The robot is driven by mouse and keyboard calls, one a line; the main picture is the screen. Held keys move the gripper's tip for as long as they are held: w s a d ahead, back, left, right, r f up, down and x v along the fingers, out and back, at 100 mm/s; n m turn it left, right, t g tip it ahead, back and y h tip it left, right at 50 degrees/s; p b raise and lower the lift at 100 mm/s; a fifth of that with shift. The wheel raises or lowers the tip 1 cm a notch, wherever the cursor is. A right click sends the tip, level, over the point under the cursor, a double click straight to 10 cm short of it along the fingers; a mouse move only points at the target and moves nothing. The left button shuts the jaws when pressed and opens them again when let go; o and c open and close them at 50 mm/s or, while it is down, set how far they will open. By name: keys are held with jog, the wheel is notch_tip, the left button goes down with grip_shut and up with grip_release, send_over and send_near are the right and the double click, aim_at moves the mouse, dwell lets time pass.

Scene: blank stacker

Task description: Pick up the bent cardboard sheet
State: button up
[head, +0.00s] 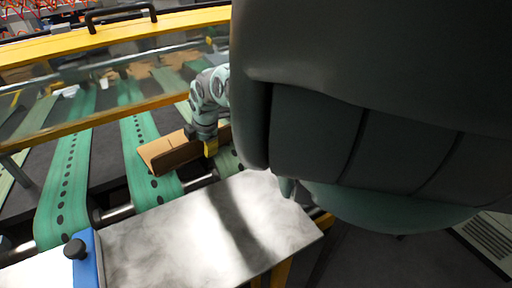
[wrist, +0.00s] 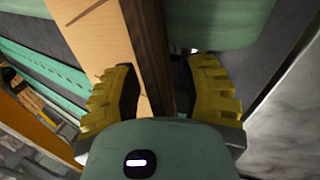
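The bent cardboard sheet (head: 160,150) is tan with a fold and a darker brown side. In the head view it stands over the green belts near the metal plate. My gripper (head: 210,147) is at its right end, with one yellow finger showing. In the wrist view the sheet (wrist: 152,50) runs between the two yellow fingers of my gripper (wrist: 163,78). The fingers are spread apart, one on each side of the sheet's dark panel. A gap shows between that panel and the right finger. The sheet's far end is cut off in the wrist view.
Green perforated belts (head: 67,170) run beneath the sheet. A shiny metal plate (head: 160,245) with a blue block (head: 84,258) and black knob lies in front. A yellow-framed clear guard (head: 110,45) stands behind. My own body hides the right side.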

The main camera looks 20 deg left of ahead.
grip_shut()
dwell(0.4)
jog(key=shift+r, duration=0.1)
